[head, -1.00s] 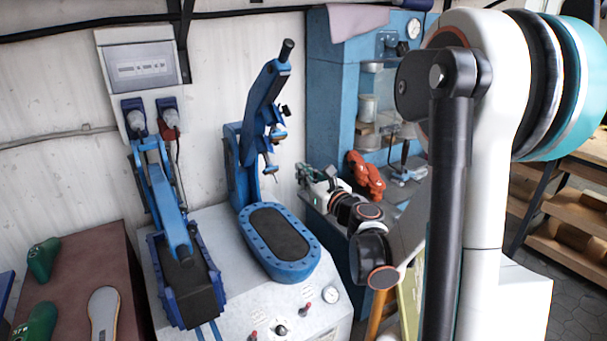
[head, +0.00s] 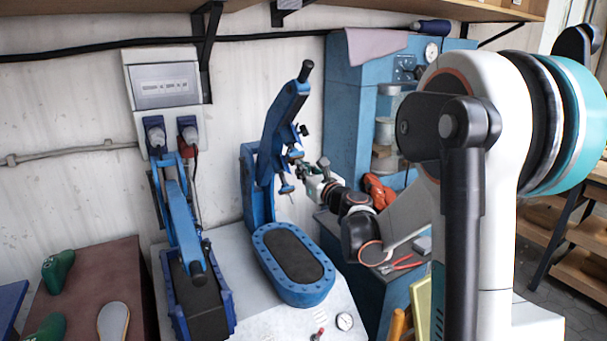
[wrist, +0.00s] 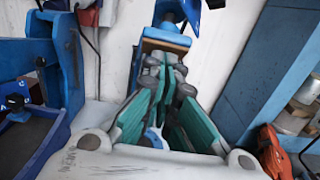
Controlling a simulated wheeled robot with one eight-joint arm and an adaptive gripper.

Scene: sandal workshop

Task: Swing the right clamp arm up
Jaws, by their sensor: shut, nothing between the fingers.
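The right clamp arm (head: 280,122) is blue and stands steeply raised on its upright, leaning right, with a black handle on top. Screw pads hang on its right side. Below it is the oval blue press bed (head: 262,262) with a dark pad. My gripper (head: 300,170) is shut and empty, right beside the lower screw pads; I cannot tell whether it touches them. In the wrist view my gripper's green fingers (wrist: 168,68) are together, with blue parts of the clamp arm (wrist: 166,40) just beyond their tips.
The left clamp arm (head: 180,225) lies lowered over its own bed. A blue cabinet (head: 343,110) stands close behind and right of my gripper, with an orange tool (head: 378,190) on its shelf. Green lasts (head: 58,270) lie on the brown table at left.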

